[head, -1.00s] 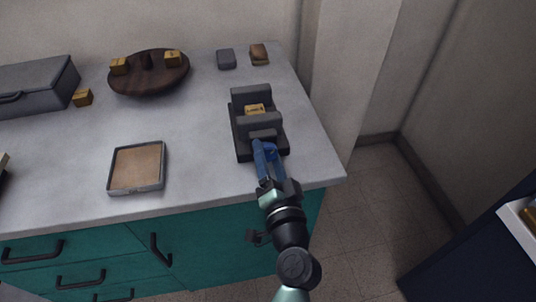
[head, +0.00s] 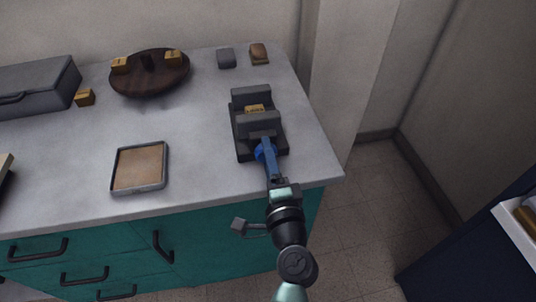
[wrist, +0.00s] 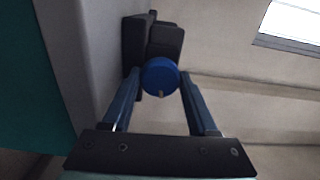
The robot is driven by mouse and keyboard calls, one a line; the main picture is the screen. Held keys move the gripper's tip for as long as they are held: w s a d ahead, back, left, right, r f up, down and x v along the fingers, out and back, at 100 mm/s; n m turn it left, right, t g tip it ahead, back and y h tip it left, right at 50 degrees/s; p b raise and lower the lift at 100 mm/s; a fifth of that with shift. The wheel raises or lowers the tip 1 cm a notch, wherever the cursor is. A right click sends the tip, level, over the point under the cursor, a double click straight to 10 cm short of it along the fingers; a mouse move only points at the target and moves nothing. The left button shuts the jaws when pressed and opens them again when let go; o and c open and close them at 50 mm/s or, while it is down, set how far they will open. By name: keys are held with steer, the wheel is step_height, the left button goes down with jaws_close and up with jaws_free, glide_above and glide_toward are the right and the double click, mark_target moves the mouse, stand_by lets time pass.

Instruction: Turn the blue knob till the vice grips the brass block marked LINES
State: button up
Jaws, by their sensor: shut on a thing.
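The dark grey vice (head: 240,148) stands near the counter's right end, its blue knob (head: 260,154) facing the front edge. The brass block (head: 254,108) sits between its two upright jaws, its lower part hidden by the front jaw (head: 258,124). Its marking is too small to read. I cannot tell whether both jaws touch it. My gripper (head: 266,153) is shut on the knob, with its blue fingers seen nearly edge-on in the head view. In the wrist view the fingers hold the round knob (wrist: 160,78) from both sides, with the vice behind it.
A round dark wooden stand (head: 150,82) carries brass blocks at the back. Another brass block (head: 85,97) lies beside a grey case (head: 38,86). A shallow tray (head: 139,188) lies left of the vice. Two small objects sit behind it. Counter between tray and vice is clear.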

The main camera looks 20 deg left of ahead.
stand_by(0.4)
steer(key=o, duration=1.4)
steer(key=shift+c, duration=0.2)
steer(key=shift+s+d, duration=0.1)
steer(key=b+v, duration=0.1)
steer(key=v, duration=1.1)
steer(key=shift+s+d, duration=0.25)
steer(key=shift+s, duration=0.05)
